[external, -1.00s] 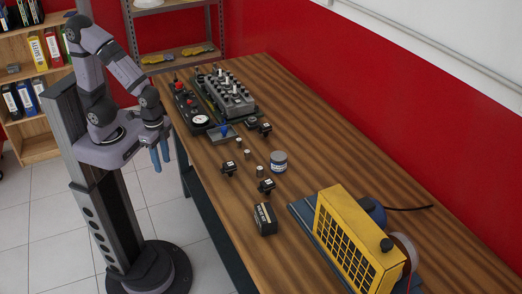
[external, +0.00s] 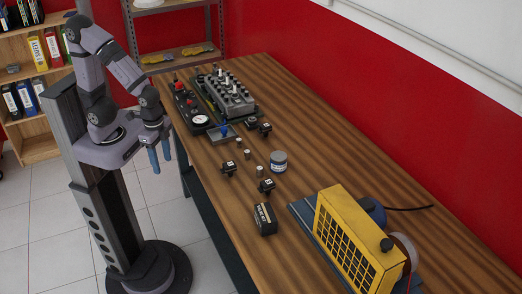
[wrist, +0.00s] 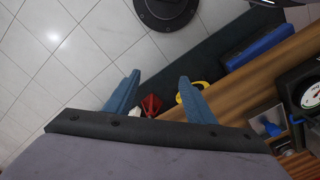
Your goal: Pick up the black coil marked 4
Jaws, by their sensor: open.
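Several small black coils with white number labels lie on the wooden bench in the external view. One coil (external: 229,168) is near the front edge, another coil (external: 266,186) is to its right, and another coil (external: 264,128) is farther back beside the engine block. The numbers are too small to read, so I cannot tell which is marked 4. My gripper (external: 160,154) hangs beside the bench's left edge, apart from all coils. In the wrist view my gripper (wrist: 159,78) has its blue fingers spread and nothing between them; no coil is identifiable there.
The engine block (external: 232,92) and a gauge panel (external: 200,119) stand at the far end. A yellow generator (external: 352,240) fills the near end.

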